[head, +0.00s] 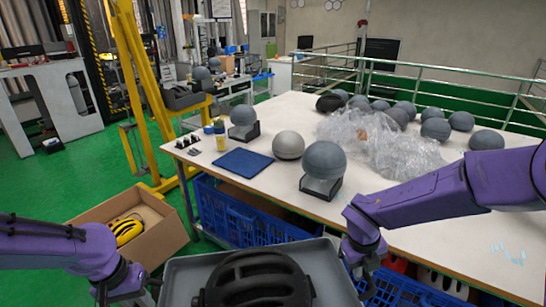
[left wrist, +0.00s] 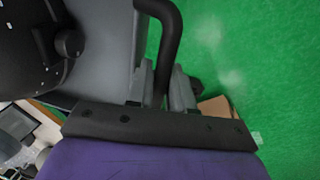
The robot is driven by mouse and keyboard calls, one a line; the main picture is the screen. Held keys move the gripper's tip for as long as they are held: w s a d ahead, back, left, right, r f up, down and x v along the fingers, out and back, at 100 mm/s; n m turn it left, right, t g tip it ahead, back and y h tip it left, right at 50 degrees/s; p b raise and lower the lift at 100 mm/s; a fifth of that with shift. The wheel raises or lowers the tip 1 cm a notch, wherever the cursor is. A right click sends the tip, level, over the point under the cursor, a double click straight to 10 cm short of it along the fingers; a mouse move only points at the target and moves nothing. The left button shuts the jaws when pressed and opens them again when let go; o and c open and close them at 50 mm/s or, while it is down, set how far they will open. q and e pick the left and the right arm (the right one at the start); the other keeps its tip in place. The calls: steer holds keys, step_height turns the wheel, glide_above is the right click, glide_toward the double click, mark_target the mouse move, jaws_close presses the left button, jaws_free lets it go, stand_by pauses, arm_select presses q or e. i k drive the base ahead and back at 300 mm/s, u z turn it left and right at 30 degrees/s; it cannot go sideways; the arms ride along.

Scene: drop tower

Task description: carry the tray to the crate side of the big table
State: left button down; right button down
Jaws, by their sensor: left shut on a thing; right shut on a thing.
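The grey tray (head: 325,265) is at the bottom centre of the head view, cut off by the frame edge, with a black helmet (head: 257,280) in it. My left gripper (head: 145,287) is at its left side; in the left wrist view it is shut on a black handle (left wrist: 172,40) beside the tray wall. My right gripper (head: 362,268) is shut at the tray's right side, its grip partly hidden. The big white table (head: 455,240) stands just beyond the tray. Blue crates (head: 235,212) show under its near edge, another to the right (head: 415,292).
The table holds grey balls on stands (head: 323,165), a blue mat (head: 243,162) and crumpled clear plastic (head: 375,140). A cardboard box (head: 160,225) with a yellow helmet is on the green floor at left. A yellow frame (head: 130,80) stands behind it.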

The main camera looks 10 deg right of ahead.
mark_target(425, 226)
steer(key=z, duration=1.45)
steer(key=i, duration=1.65)
